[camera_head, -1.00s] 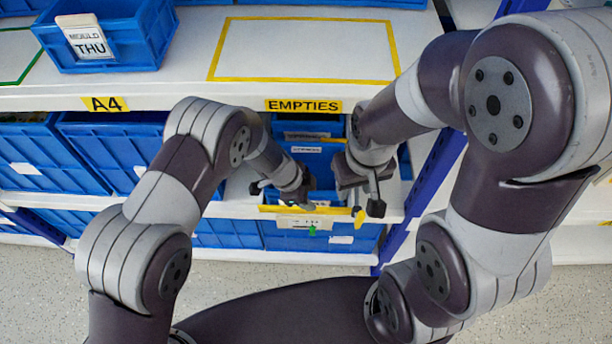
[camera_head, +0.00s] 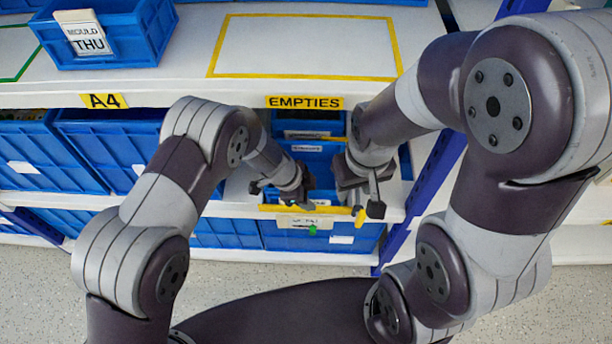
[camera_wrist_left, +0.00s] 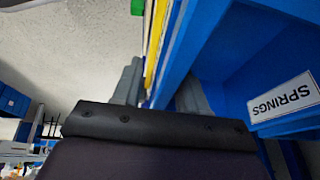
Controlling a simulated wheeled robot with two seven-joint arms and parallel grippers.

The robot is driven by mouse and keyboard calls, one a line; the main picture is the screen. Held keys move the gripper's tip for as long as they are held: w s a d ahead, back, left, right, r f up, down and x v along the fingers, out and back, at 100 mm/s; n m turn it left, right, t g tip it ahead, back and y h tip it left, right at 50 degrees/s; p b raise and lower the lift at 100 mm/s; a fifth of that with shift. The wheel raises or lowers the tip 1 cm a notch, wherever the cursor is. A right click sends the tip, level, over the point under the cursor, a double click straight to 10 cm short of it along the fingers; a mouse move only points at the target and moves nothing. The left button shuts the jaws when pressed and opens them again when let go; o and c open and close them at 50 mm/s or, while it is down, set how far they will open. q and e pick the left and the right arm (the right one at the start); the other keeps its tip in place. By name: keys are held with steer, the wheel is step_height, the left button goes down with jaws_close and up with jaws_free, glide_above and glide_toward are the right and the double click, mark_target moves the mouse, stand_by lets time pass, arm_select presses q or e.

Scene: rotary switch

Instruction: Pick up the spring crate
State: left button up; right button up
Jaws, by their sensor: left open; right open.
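The blue spring crate (camera_head: 322,170) sits in the shelf bay under the EMPTIES sign, between my two grippers and partly hidden by them. In the left wrist view, the crate (camera_wrist_left: 240,65) fills the upper right, with a white SPRINGS label (camera_wrist_left: 285,97). My left gripper (camera_head: 282,195) is open at the crate's left side. In the left wrist view, a blue edge runs down between its fingers (camera_wrist_left: 160,95); contact cannot be told. My right gripper (camera_head: 367,205) is open at the crate's right side, and whether it touches is unclear.
A yellow strip (camera_head: 285,208) marks the shelf's front edge. The shelf board (camera_head: 300,95) is close above the grippers, with an empty yellow-outlined area on top. A blue upright (camera_head: 437,165) stands to the right. Blue crates (camera_head: 80,150) fill the bay to the left.

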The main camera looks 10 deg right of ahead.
arm_select(q)
steer(key=shift+f, duration=0.1)
stand_by(0.4)
jaws_close()
